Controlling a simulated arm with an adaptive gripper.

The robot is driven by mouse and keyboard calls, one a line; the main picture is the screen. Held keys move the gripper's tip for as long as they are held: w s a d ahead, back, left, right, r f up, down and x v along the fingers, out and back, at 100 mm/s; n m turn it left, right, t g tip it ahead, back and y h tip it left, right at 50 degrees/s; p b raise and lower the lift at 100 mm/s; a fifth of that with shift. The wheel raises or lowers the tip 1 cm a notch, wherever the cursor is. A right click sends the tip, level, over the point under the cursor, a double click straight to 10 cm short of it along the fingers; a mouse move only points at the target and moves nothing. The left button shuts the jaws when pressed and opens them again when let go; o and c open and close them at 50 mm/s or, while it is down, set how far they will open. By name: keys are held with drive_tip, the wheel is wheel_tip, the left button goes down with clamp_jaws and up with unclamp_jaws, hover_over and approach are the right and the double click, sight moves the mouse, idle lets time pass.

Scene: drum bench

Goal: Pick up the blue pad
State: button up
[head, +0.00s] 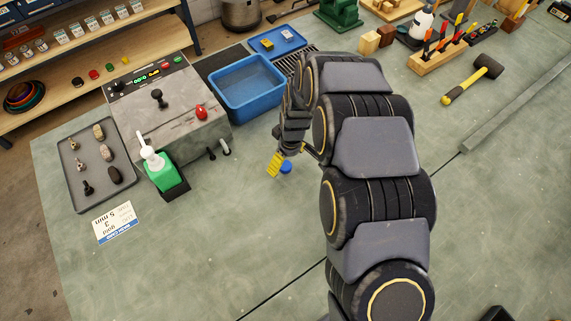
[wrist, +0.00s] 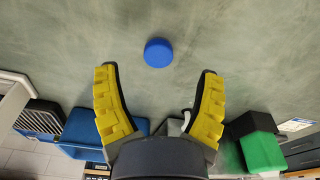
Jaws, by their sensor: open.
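The blue pad (head: 286,167) is a small round disc lying on the green-grey bench top. In the wrist view the blue pad (wrist: 158,52) lies beyond the fingertips, roughly centred between them. My gripper (wrist: 157,75) is open and empty, its two yellow ribbed fingers spread apart. In the head view my gripper (head: 276,164) points down just left of the pad, and one yellow finger shows. My arm covers the bench to the right of the pad.
A blue bin (head: 247,88) stands behind the pad, with a blue tray (head: 277,42) farther back. A control box (head: 165,110) and a green and black holder (head: 165,178) are at left. A hammer (head: 472,80) lies at right. The bench front is clear.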

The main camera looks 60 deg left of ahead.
sight(285, 165)
drive_tip(key=f, duration=0.4)
drive_tip(key=shift+a, duration=0.3)
drive_tip(key=c, duration=1.2)
drive_tip(key=shift+o, duration=0.2)
drive_tip(key=shift+r, duration=0.2)
